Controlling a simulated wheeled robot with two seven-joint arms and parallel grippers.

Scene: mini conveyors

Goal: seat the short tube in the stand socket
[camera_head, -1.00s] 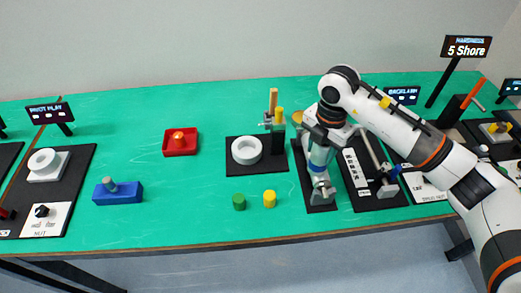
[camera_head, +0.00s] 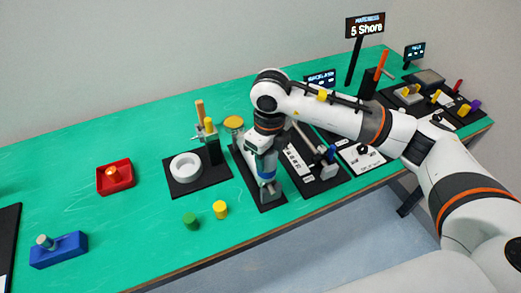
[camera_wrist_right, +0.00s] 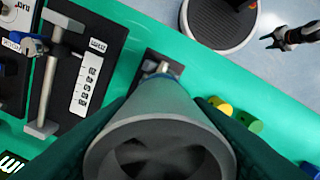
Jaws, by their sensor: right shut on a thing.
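A grey tube, taken as the short tube, is held in my right gripper (camera_head: 260,142). In the right wrist view the tube (camera_wrist_right: 160,122) is seen end-on and very close, with a dark hollow end, between two dark fingers. The gripper points down over a narrow black base plate (camera_head: 247,170). A blue band (camera_head: 265,165) and a grey piece of the stand (camera_head: 270,190) show below the gripper. The tube and gripper hide the socket, so I cannot tell whether the tube is in it. My left gripper (camera_wrist_right: 268,41) shows small in the wrist view's upper right.
A yellow-topped round part (camera_head: 234,122) stands behind the gripper. A white ring (camera_head: 186,167) lies on a black plate to the left. Green (camera_head: 190,221) and yellow (camera_head: 220,210) cylinders stand near the front edge. A lever device (camera_head: 318,168) is close on the right.

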